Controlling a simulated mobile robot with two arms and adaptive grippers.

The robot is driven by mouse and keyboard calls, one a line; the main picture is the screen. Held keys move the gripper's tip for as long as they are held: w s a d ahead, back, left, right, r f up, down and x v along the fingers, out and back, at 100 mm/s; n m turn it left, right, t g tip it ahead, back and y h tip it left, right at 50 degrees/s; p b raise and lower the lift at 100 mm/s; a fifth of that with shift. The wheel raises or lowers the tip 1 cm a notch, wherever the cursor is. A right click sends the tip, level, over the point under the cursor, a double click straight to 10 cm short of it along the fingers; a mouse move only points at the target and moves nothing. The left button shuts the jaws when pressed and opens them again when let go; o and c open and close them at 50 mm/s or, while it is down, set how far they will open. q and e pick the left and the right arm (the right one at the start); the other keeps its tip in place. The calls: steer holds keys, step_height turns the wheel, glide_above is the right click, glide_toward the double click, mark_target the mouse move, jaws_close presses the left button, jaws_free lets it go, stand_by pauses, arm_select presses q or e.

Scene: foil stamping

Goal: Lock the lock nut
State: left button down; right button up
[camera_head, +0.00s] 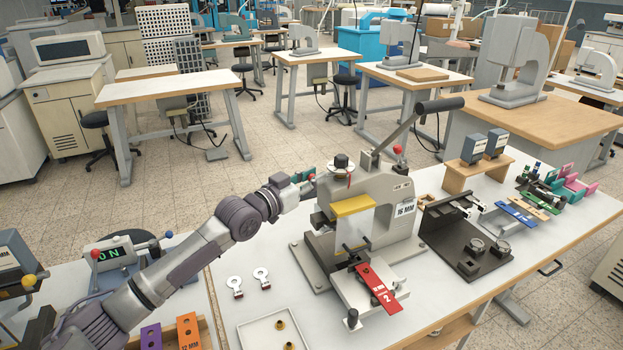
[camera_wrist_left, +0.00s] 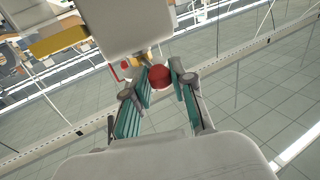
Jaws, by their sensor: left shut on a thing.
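The grey stamping press (camera_head: 388,212), with a "16 MM" label and a yellow bar, stands upright on the white table. A dark knob (camera_head: 341,161) sits on top of its head, with a thin red part below it. My left gripper (camera_head: 309,179) is at the left side of the press head. In the left wrist view my left gripper (camera_wrist_left: 160,84) has its teal-padded fingers on either side of a round red knob (camera_wrist_left: 159,77), shut on it. I cannot tell which part is the lock nut. My right gripper is not in view.
The press's long lever (camera_head: 411,122) rises to the upper right. A red plate (camera_head: 378,288) lies on the press bed. Two ring-ended tools (camera_head: 236,287) and a white tray (camera_head: 272,334) lie at the left front. A black fixture (camera_head: 463,240) stands to the right.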

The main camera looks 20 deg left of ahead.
arm_select(q)
steer(key=shift+w+a+r, duration=0.1)
steer(key=shift+a+r, duration=0.1)
steer(key=shift+r, duration=0.2)
steer(key=c, duration=1.2)
jaws_free()
steer(key=shift+o, duration=1.1)
steer(key=shift+w+f, duration=0.1)
steer(key=shift+f, duration=0.05)
steer(key=shift+w+d+f, duration=0.1)
steer(key=shift+f, duration=0.1)
steer(key=shift+s, duration=0.6)
steer(key=v, duration=1.1)
steer(key=shift+a, duration=0.25)
steer(key=shift+w, duration=0.1)
